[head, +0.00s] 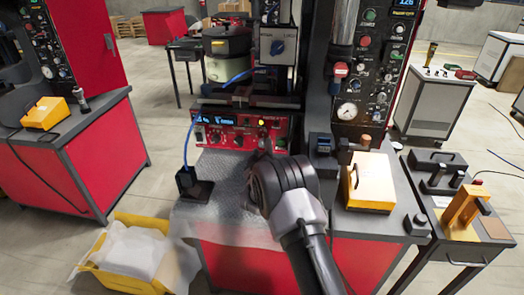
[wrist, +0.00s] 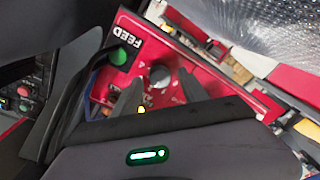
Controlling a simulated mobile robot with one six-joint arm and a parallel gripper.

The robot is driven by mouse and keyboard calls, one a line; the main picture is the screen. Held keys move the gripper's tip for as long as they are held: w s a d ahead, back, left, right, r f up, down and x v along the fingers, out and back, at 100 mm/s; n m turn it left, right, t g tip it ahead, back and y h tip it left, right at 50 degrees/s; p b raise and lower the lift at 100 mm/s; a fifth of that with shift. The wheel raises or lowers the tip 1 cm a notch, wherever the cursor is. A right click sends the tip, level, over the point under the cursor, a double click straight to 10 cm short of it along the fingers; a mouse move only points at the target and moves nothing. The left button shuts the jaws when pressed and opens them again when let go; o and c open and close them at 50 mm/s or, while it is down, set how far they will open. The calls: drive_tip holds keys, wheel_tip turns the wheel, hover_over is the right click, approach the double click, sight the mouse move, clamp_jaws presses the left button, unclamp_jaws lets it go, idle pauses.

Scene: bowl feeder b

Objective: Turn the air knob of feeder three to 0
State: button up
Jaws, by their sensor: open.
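A red feeder control panel (head: 240,131) stands at the back of the middle bench in the head view, with blue displays, knobs and a yellow light. In the wrist view the tilted red panel (wrist: 203,72) carries a FEED label (wrist: 124,45), a green button (wrist: 118,55) and a round grey knob (wrist: 160,76) with scale marks. My gripper (wrist: 160,81) is open, its two dark fingers on either side of the knob in the picture. I cannot tell whether they touch it. The feeder's number and the knob's setting are not readable. In the head view my arm hides the gripper.
A black box with a blue cable (head: 190,184) stands on the bench at left. A yellow box (head: 368,182) sits right of my arm, below a tall panel with a gauge (head: 347,111). A yellow bin (head: 127,262) with a white bag is on the floor.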

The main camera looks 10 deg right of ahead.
drive_tip(key=shift+w+d, duration=0.1)
drive_tip(key=shift+w, duration=0.3)
clamp_jaws()
